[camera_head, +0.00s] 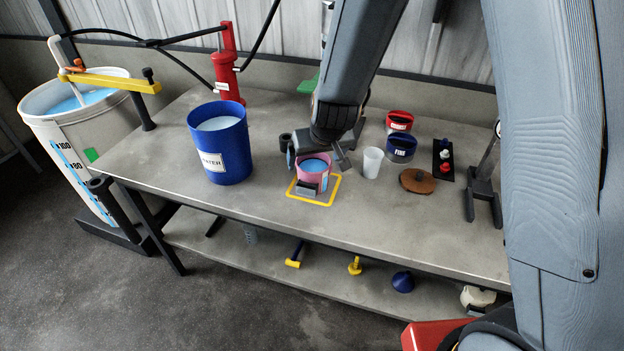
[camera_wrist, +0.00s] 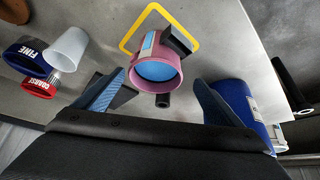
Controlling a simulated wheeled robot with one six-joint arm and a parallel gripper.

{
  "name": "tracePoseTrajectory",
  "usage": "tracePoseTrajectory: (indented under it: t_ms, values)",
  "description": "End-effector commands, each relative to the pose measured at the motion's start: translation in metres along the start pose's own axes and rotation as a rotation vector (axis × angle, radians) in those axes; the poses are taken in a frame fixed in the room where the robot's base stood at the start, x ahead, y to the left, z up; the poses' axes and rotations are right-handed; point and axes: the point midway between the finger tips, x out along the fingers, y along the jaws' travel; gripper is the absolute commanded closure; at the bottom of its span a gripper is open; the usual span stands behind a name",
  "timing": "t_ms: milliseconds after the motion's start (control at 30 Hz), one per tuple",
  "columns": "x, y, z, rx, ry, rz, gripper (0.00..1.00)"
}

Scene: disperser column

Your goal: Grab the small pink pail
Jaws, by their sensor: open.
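The small pink pail (camera_head: 313,172) stands inside the yellow square outline (camera_head: 324,203) on the table, with blue contents and a dark block on its side. In the wrist view the pink pail (camera_wrist: 157,68) shows ahead of the fingers, its blue inside facing the camera. My gripper (camera_head: 318,160) is right at the pail in the head view, partly covering its back. In the wrist view my gripper (camera_wrist: 160,98) is open, one finger to each side of the pail's line, with nothing between the fingertips. Whether a finger touches the pail I cannot tell.
A large blue bucket (camera_head: 221,150) stands left of the pail. A white cup (camera_head: 372,162), the blue FINE container (camera_head: 401,150), a red container (camera_head: 399,121) and a brown disc (camera_head: 417,181) stand to the right. The table front (camera_head: 270,205) is clear.

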Motion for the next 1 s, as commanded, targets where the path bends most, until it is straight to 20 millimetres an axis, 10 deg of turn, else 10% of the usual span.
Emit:
tracePoseTrajectory:
  t_ms: [900,1000]
  values:
    - [0.063,0.007,0.002,0.002,-0.001,0.0,0.1]
    - [0.063,0.007,0.002,0.003,-0.001,0.0,0.27]
